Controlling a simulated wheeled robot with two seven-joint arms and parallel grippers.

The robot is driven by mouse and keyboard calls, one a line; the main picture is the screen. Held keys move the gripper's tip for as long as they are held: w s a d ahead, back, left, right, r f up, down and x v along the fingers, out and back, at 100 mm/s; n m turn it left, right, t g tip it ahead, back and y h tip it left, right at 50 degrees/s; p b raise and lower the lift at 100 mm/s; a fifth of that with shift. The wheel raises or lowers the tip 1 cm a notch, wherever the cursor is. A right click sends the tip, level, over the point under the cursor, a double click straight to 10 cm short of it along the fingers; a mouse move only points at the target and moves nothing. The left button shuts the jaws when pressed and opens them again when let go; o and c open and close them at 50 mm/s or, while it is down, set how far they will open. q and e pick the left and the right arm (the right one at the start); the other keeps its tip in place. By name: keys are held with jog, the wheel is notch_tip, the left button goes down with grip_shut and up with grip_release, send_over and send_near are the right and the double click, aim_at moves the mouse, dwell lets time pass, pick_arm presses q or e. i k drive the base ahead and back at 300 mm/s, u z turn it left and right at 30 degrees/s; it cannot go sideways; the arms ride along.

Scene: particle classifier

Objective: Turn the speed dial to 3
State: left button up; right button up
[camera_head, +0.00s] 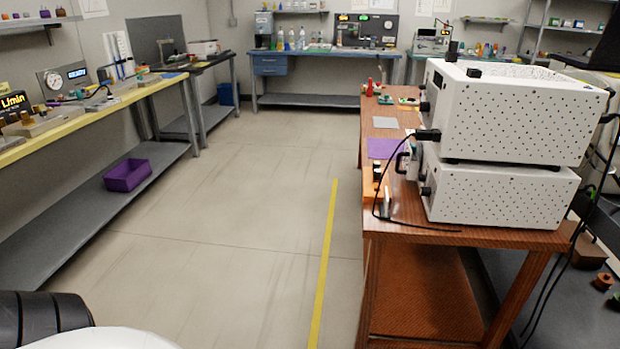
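No dial marked for speed can be made out from here. Two white perforated instrument boxes are stacked on the wooden table at the right, an upper box (510,112) and a lower box (500,195). Small dark knobs show at their left edges, such as one on the upper box (424,107). Their front faces are seen edge-on, so any markings are hidden. A round gauge with a lit display (62,78) stands on the left bench. Neither of my grippers is in view.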

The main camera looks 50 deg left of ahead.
aim_at(424, 191)
jog(key=u, duration=0.8)
jog(key=i, duration=0.5)
jog(key=k, duration=1)
jog(key=u, duration=0.8)
jog(key=i, duration=5.5)
jog(key=z, duration=4.5)
